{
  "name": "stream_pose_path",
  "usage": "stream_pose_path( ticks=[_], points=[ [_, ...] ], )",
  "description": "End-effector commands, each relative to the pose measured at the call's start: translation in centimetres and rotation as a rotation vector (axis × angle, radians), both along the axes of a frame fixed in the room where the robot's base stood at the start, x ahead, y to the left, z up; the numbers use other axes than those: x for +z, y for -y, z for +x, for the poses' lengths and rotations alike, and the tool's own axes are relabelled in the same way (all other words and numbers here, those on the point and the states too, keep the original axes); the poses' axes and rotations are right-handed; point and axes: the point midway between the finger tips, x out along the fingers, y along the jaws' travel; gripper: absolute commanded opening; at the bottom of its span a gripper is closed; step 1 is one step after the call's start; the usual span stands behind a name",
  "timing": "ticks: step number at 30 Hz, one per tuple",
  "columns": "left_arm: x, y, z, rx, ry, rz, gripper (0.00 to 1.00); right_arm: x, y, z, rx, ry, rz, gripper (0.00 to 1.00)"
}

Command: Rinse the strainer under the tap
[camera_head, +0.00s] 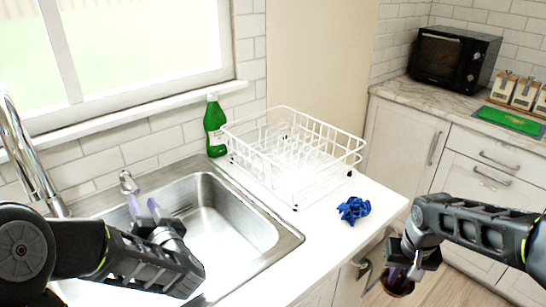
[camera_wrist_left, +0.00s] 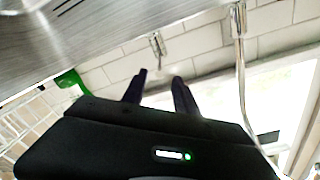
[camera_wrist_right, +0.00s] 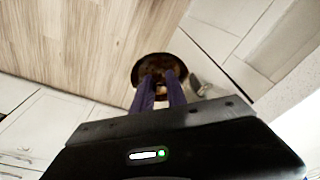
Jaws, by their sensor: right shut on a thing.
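My right gripper (camera_head: 400,278) is shut on a dark brown, round thing, which I take to be the strainer (camera_head: 398,285), low in front of the counter. It also shows in the right wrist view (camera_wrist_right: 152,66), with the fingers at its near side; its full shape is unclear. The chrome tap (camera_head: 28,155) rises at the left behind the sink, and also shows in the left wrist view (camera_wrist_left: 241,75). A small chrome lever (camera_head: 128,182) stands right of it. My left gripper (camera_head: 146,206) is open and empty over the sink's left part, close to the lever, apparently not touching it.
The steel sink (camera_head: 270,236) looks empty where visible. A green bottle (camera_head: 215,128), a white dish rack (camera_head: 310,160) and a crumpled blue cloth (camera_head: 353,209) are on the counter. A black oven (camera_head: 455,58) stands at the back right. Cabinets lie beside my right arm.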

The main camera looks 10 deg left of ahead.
Motion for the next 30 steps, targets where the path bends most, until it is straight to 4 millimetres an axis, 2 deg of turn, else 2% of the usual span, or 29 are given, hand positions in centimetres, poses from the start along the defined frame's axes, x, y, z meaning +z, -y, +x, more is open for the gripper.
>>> stream_pose_path(
  ticks=[14, 20, 30],
  points=[
    [0.1, -0.6, 0.5, 0.002, 0.001, 0.000, 0.35, 0.3, 0.0, 0.0, -0.001, 0.000, 0.000, 0.00],
    [0.1, -2.7, 2.3, 0.004, 0.002, 0.000, 0.35, 0.9, 0.0, 0.0, -0.001, 0.000, 0.000, 0.00],
    [0.1, -7.3, 6.7, 0.002, 0.002, -0.001, 0.35, 1.6, 0.0, 0.0, -0.001, 0.001, 0.000, 0.00]
  ],
)
